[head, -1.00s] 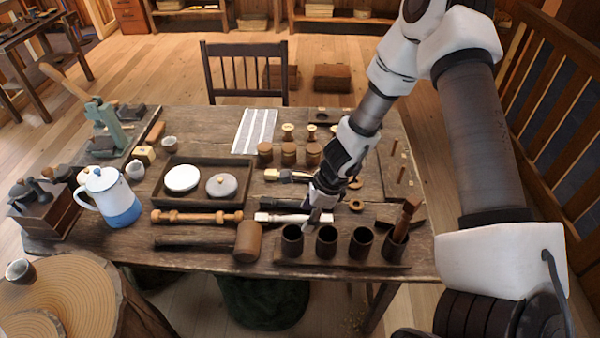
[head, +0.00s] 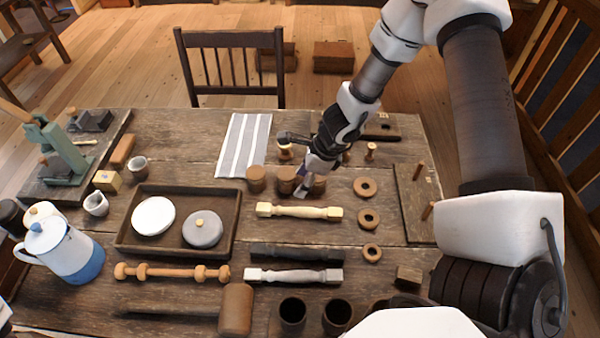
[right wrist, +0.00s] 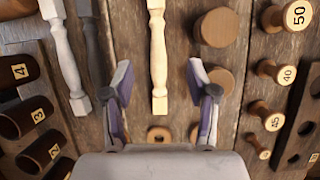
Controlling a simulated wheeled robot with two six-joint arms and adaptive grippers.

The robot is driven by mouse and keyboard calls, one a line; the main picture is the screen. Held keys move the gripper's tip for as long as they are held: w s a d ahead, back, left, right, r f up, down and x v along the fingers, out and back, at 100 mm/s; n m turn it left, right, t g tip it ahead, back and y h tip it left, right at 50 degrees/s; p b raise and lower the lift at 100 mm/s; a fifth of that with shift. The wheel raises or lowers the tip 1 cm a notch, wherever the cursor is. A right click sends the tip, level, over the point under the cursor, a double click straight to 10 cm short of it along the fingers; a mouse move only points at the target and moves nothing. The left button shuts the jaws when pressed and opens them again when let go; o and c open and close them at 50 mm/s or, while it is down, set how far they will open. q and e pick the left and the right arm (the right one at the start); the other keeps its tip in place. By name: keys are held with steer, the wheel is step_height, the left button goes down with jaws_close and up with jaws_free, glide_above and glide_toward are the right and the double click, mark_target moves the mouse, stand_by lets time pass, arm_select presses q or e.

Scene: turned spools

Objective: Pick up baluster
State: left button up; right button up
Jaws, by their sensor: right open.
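Several balusters lie on the wooden table in the head view: a pale yellow one (head: 299,211), a dark one (head: 297,252), a whitish one (head: 293,275), and an orange-brown one with rounded beads (head: 172,273). My right gripper (head: 304,184) is above the table, near the short round wooden blocks behind the pale yellow baluster. In the right wrist view the gripper (right wrist: 160,82) is open and empty, and the pale yellow baluster (right wrist: 158,60) shows between its fingers, below them. The whitish baluster (right wrist: 65,60) and dark baluster (right wrist: 98,60) lie to the left. My left gripper is not in view.
A dark tray (head: 232,240) with two round lidded or flat pieces is left of the balusters. A mallet (head: 236,308) and dark cups (head: 292,312) are at the front. Wooden rings (head: 368,218) lie to the right. A blue-white pot (head: 62,250) stands left.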

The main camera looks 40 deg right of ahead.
steer(key=b, duration=0.6)
glide_toward(290, 208)
steer(key=shift+w+f, duration=0.25)
steer(key=shift+f, duration=1)
steer(key=shift+w+f, duration=0.1)
steer(key=shift+f, duration=0.25)
steer(key=b+x, duration=0.2)
steer(key=x, duration=0.1)
steer(key=a+b+x, duration=0.1)
steer(key=b+x, duration=0.2)
steer(key=x, duration=0.1)
steer(key=shift+r, duration=0.25)
steer(key=shift+c, duration=0.7)
jaws_close()
